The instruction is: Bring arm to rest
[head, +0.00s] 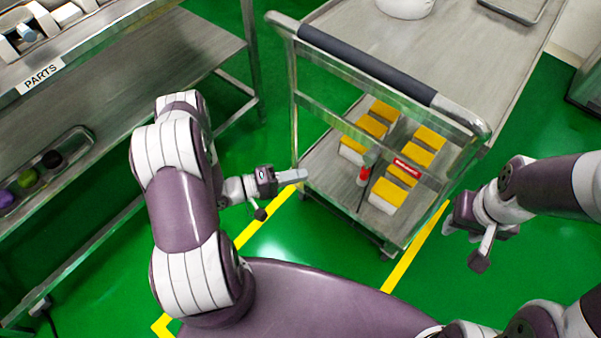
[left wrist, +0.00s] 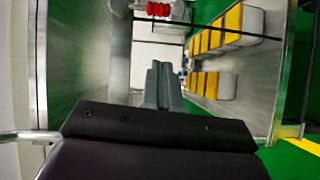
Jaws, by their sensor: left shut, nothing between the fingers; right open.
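My left arm (head: 185,200) is bent at the left of the head view. Its gripper (head: 291,177) points right, held in front of the cart's near end. Its grey fingers are shut together with nothing between them, and they also show in the left wrist view (left wrist: 161,86). My right arm (head: 555,187) comes in from the right of the head view. Its gripper (head: 455,222) is empty and open, beside the cart's right side over the floor; its fingers are small and partly hidden.
A metal cart (head: 345,185) with a dark push handle (head: 365,65) stands ahead. Its lower shelf carries several yellow-topped boxes (head: 428,138) and a red bottle (head: 364,172). A shelf labelled PARTS (head: 42,76) is at left, holding a tray (head: 70,145). Green floor (head: 205,20) lies between.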

